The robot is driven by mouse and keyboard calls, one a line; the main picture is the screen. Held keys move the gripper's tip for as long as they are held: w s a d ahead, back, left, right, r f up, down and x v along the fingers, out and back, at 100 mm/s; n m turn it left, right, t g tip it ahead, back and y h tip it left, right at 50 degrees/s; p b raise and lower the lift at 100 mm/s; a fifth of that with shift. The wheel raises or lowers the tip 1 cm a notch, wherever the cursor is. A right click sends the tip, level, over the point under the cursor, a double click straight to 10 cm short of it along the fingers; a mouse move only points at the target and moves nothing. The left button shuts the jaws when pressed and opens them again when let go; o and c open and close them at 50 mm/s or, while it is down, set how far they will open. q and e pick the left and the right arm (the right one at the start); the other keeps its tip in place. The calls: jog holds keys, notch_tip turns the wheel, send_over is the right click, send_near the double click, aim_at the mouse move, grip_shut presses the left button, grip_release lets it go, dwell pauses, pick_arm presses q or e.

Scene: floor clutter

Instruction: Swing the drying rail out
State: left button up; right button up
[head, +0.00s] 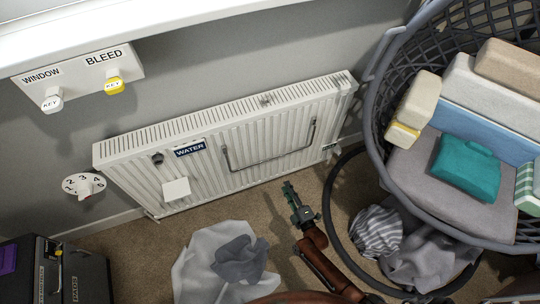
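The drying rail (270,160) is a thin grey metal bar in a wide U shape on the front of the white radiator (205,172). It appears to lie close against the ribbed front, with its long bar low. My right gripper (288,188) is in front of the radiator and below the rail, pointing up toward it. It looks apart from the rail and nothing shows in it. Its fingers are too small in the picture to tell whether they are open. My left gripper is not in view.
A dark ring (329,199) and a large grey basket (372,135) with folded cloths stand at right. Crumpled cloths (205,262) lie on the carpet. A dark case (90,270) is at lower left. A numbered dial (84,185) and key knobs (113,86) are at left.

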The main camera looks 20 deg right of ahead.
aim_at(275, 157)
pick_arm(q)
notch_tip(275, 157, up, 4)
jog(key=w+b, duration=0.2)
jog(key=b, duration=0.1)
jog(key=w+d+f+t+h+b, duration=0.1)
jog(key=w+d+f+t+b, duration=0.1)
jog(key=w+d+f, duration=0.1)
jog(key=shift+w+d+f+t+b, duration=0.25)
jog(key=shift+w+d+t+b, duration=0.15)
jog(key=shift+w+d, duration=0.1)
pick_arm(e)
jog(key=shift+w+a+r+n+t+h, duration=0.2)
jog(key=shift+w+r+n+t, duration=0.2)
jog(key=shift+w+r, duration=1.35)
jog(key=shift+w+a+r+n+t+h, duration=0.2)
jog(key=shift+w+r+t, duration=0.45)
jog(key=shift+w, duration=2.1)
jog(key=shift+w+a+r+n+t, duration=0.2)
jog(key=shift+w+r+n+t, duration=0.2)
jog(key=shift+w+r, duration=1.35)
jog(key=shift+w+f, duration=0.5)
grip_shut()
